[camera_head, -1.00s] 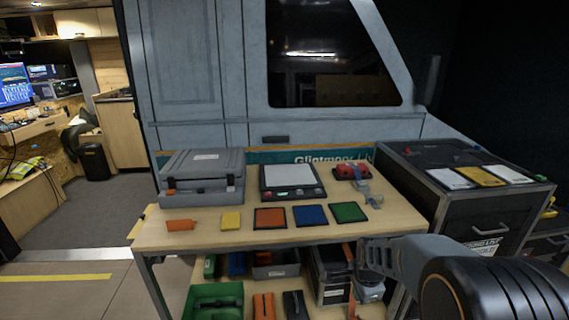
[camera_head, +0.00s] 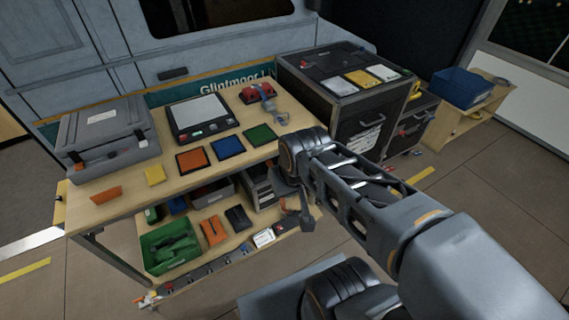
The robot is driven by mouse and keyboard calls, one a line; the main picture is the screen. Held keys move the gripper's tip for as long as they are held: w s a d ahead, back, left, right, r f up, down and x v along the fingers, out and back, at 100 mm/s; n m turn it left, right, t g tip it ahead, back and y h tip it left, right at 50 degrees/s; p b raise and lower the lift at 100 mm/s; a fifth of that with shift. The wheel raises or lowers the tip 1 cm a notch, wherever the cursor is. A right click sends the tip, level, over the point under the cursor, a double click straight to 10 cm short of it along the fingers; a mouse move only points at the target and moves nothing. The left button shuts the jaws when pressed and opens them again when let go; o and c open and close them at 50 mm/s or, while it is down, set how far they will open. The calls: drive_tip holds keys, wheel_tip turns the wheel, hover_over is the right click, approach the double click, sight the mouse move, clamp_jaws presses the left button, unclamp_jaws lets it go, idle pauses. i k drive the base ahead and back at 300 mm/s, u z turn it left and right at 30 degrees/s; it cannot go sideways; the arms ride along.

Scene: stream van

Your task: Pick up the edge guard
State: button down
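No part in view is labelled as the edge guard. A small orange angled piece (camera_head: 106,194) lies at the front left corner of the wooden tabletop and may be it. An orange item (camera_head: 213,230) on the lower shelf is too small to identify. My gripper (camera_head: 306,217) hangs at the right front of the bench, low beside the lower shelf and well to the right of the orange piece. It is small and dark here, and I cannot tell how its fingers stand.
A green bin (camera_head: 170,246) is on the lower shelf. A dark cabinet (camera_head: 345,80) stands right.

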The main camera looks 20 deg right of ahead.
sight(115, 192)
drive_tip(key=z, duration=0.3)
drive_tip(key=k, duration=1)
drive_tip(key=u, duration=0.35)
drive_tip(key=i, duration=0.45)
